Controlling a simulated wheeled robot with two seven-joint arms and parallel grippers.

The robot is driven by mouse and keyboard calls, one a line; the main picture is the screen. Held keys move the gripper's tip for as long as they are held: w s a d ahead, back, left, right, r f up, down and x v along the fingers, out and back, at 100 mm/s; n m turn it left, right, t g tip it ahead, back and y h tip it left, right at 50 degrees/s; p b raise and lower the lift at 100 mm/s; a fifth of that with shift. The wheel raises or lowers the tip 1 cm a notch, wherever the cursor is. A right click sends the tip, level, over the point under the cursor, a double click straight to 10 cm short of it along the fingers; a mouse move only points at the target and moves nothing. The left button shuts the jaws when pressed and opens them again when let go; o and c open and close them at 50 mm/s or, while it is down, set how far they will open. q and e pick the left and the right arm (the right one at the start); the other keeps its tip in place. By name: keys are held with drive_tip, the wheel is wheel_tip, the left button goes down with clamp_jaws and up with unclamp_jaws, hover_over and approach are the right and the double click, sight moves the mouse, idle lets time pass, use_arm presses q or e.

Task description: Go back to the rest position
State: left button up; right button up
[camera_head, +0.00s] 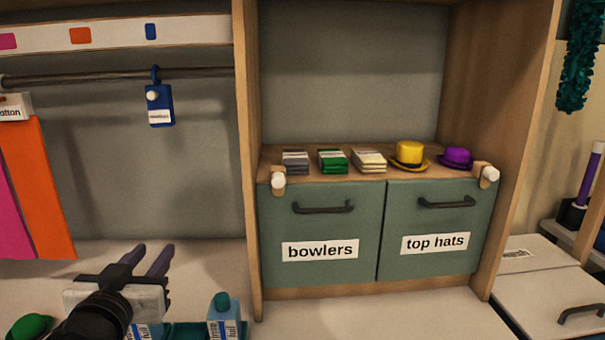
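My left gripper (152,253) is at the lower left, over the light counter (205,262) in front of the hanging bay. Its two dark fingers point away from me and stand apart, with nothing seen between them. My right gripper is not in view. Both cabinet doors, the one marked bowlers (320,225) and the one marked top hats (436,220), look shut.
A yellow hat (409,154), a purple hat (456,156) and folded stacks (333,160) sit on the cabinet top. A blue tag (159,104) hangs from the rail (205,73). A blue carton (225,318) and a green item (31,327) are near my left arm.

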use_arm(q)
drive_tip(key=s+d+f+m+g+h, duration=0.1)
drive_tip(key=s+f+g, duration=0.3)
drive_tip(key=s+f, duration=0.5)
drive_tip(key=s+d+f+g, duration=0.25)
drive_tip(key=s+f, duration=0.35)
drive_tip(key=f, duration=0.6)
drive_tip(key=s+d+f+m+g+h, duration=0.1)
drive_tip(key=s+f+g, duration=0.25)
drive_tip(key=s, duration=0.45)
drive_tip(key=s+d+f+g, duration=0.1)
drive_tip(key=s+f+g, duration=0.2)
drive_tip(key=s+f, duration=0.35)
drive_tip(key=w+d+f+t+h, duration=0.1)
drive_tip(key=d+f+t, duration=0.4)
drive_tip(key=f, duration=0.5)
drive_tip(key=shift+w+f+m+h, duration=0.25)
drive_tip(key=shift+m+h, duration=0.05)
drive_tip(key=shift+h, duration=0.3)
